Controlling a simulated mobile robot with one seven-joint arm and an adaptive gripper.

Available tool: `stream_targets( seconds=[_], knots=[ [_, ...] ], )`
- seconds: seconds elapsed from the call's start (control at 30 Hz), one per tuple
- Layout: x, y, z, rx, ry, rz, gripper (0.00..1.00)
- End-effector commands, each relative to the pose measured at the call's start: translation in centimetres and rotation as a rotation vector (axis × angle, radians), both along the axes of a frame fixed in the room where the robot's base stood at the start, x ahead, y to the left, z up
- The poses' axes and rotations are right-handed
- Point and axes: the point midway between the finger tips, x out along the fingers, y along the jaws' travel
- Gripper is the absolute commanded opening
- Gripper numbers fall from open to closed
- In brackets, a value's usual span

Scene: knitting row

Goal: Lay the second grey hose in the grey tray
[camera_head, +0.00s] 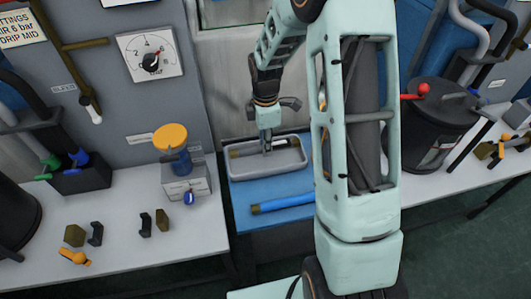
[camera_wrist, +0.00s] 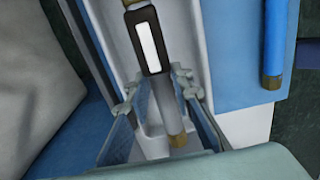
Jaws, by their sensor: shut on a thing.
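The grey tray (camera_head: 248,174) sits on a blue surface in the middle of the head view. My gripper (camera_head: 267,150) points down into the tray. In the wrist view my gripper (camera_wrist: 158,92) is closed on a grey hose (camera_wrist: 176,133) with brass ends, which runs lengthwise along the tray. Brass ends also show inside the tray in the head view. A black frame with a white face hides part of the hose in the wrist view. I cannot tell whether the hose touches the tray floor or whether another hose lies beside it.
A blue hose (camera_head: 283,203) with brass ends lies in front of the tray; it also shows in the wrist view (camera_wrist: 273,40). A yellow-topped blue fitting (camera_head: 172,150) stands on the left bench. A grey panel rises behind the tray. A dark drum (camera_head: 435,130) stands at right.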

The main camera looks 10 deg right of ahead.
Motion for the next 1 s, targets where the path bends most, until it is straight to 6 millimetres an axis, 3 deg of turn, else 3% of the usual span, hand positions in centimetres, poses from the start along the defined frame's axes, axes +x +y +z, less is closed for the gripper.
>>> stream_targets(
  seconds=[0.23, 0.63, 0.67, 0.7, 0.8, 1.0],
  knots=[
    [-0.1, 0.1, -3.3, 0.001, 0.003, 0.000, 0.00],
    [0.0, 0.0, -4.0, 0.000, 0.001, -0.001, 0.00],
    [0.0, 0.0, -3.9, 0.000, 0.001, -0.001, 0.24],
    [-0.1, 0.0, -3.9, 0.000, 0.001, -0.001, 0.28],
    [-0.1, 0.0, -3.9, 0.000, 0.001, -0.001, 0.38],
    [-0.1, 0.0, -3.9, 0.000, 0.001, -0.001, 0.38]
  ],
)
